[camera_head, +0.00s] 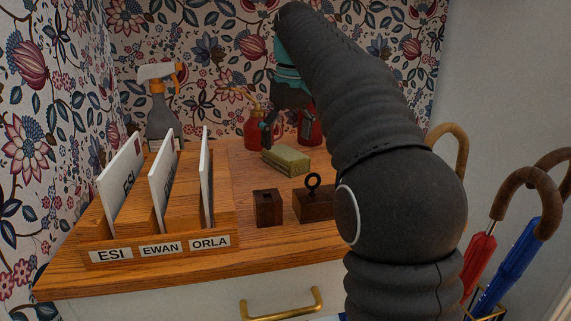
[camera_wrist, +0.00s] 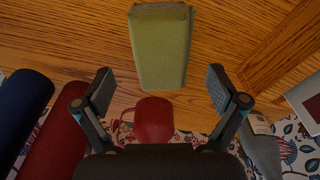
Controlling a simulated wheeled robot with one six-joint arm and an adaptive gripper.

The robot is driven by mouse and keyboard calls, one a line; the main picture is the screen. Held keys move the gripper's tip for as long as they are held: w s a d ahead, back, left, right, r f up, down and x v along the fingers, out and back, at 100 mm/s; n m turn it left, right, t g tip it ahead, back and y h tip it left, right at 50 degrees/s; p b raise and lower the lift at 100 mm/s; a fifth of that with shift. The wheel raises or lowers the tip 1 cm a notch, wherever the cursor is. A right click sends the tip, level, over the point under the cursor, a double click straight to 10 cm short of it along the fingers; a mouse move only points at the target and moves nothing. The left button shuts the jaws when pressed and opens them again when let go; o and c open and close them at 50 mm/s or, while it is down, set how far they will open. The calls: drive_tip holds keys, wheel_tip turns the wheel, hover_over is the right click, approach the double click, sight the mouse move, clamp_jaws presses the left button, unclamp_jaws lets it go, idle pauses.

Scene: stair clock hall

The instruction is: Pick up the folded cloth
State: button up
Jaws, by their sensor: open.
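The folded cloth (camera_head: 286,160) is a small olive-green block lying flat on the wooden top, behind two small dark wooden blocks. In the wrist view the cloth (camera_wrist: 160,48) lies ahead of the fingertips, centred between them and apart from them. My gripper (camera_head: 287,128) hangs above and slightly behind the cloth, pointing down, and is partly hidden by my arm. Its two fingers also show spread wide in the wrist view (camera_wrist: 160,88), with nothing between their tips.
A card rack (camera_head: 110,255) with upright cards stands at left, a grey spray bottle (camera_head: 160,115) behind it. Red containers (camera_head: 257,130) stand close behind the cloth. A dark block (camera_head: 268,208) and a ringed block (camera_head: 312,205) stand in front. Umbrellas (camera_head: 480,262) are at right.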

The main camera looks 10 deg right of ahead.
sight(286, 152)
drive_tip(key=f, duration=0.2)
drive_tip(key=f+b, duration=0.1)
drive_tip(key=f, duration=0.1)
drive_tip(key=shift+w, duration=0.25)
drive_tip(key=c, duration=1.4)
drive_tip(key=shift+o, duration=0.2)
drive_tip(key=shift+r, duration=0.1)
